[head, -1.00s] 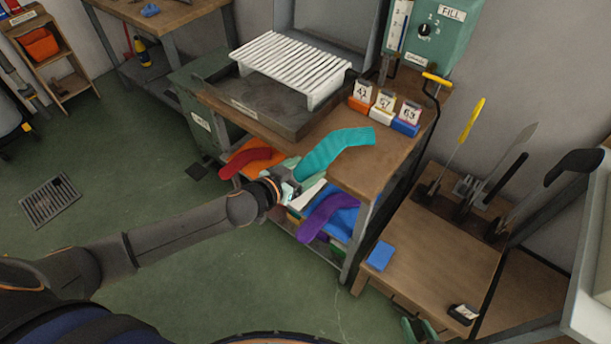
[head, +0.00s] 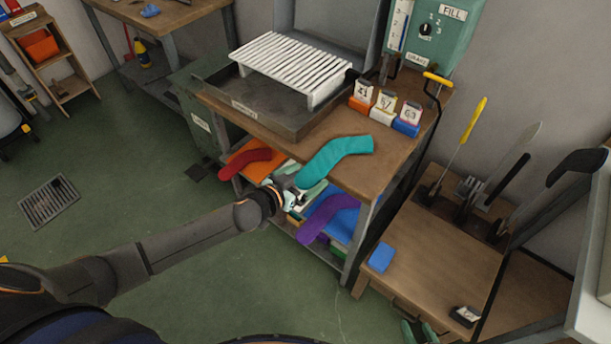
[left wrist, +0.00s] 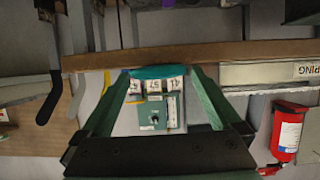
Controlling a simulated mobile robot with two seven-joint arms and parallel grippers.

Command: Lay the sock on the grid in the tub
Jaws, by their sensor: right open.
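The teal sock (head: 337,154) is by the front edge of the worktop, its right part overlapping the worktop in the head view. My left gripper (head: 287,187) is shut on its lower left end. In the left wrist view the teal sock (left wrist: 160,72) is a narrow band between the green fingertips. The white slatted grid (head: 290,65) sits in the grey tub (head: 262,118), up and left of the sock. My right gripper (head: 420,328) shows only as green fingertips at the bottom edge, open and apart from the sock.
Red (head: 247,161) and purple (head: 322,216) socks lie on the shelf below. Three numbered tags (head: 385,104) stand right of the tub. A green control box (head: 437,35) is behind. A lower bench (head: 440,255) with upright tools is at the right.

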